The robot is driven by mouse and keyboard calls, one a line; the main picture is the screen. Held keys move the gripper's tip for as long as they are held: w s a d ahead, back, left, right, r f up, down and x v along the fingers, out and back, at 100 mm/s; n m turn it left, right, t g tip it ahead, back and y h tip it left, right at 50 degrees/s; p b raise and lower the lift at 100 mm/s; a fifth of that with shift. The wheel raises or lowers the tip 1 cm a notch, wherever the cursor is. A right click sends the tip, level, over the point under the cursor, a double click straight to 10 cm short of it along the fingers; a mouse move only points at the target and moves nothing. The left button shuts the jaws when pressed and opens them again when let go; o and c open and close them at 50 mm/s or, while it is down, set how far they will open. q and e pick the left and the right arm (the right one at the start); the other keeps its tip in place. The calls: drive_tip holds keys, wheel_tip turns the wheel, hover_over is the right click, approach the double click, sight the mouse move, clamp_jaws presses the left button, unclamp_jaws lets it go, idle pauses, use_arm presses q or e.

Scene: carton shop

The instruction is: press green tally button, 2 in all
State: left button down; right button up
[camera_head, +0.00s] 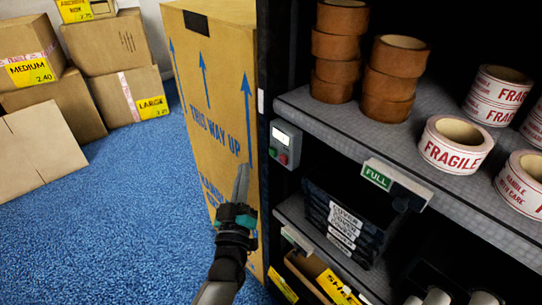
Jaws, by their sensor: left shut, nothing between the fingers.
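A grey tally box (285,143) with a small lit display is fixed to the dark shelf post. Below its display are a green button (272,152) on the left and a red button (283,159) on the right. My left gripper (242,178) is shut and empty, its fingers pointing up. In the picture its tips are to the left of and a little below the green button, with a gap between them. I see no contact with the box. My right gripper is not seen.
A tall carton (215,90) stands just behind my left gripper. The shelf (330,115) on the right holds brown tape rolls (390,80) and FRAGILE rolls (455,145). A green FULL sign (376,178) juts from its edge. Cartons (120,55) stand at the back left; blue floor there is clear.

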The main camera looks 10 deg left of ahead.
sight(273, 152)
use_arm(q)
drive_tip(key=w+d, duration=0.1)
drive_tip(key=w, duration=0.1)
drive_tip(key=w+d+b, duration=0.1)
drive_tip(key=w+d, duration=0.1)
drive_tip(key=shift+d+b, duration=0.1)
drive_tip(key=shift+b, duration=0.2)
idle(0.4)
idle(1.0)
drive_tip(key=shift+w, duration=0.1)
idle(0.4)
drive_tip(key=shift+w+d, duration=0.25)
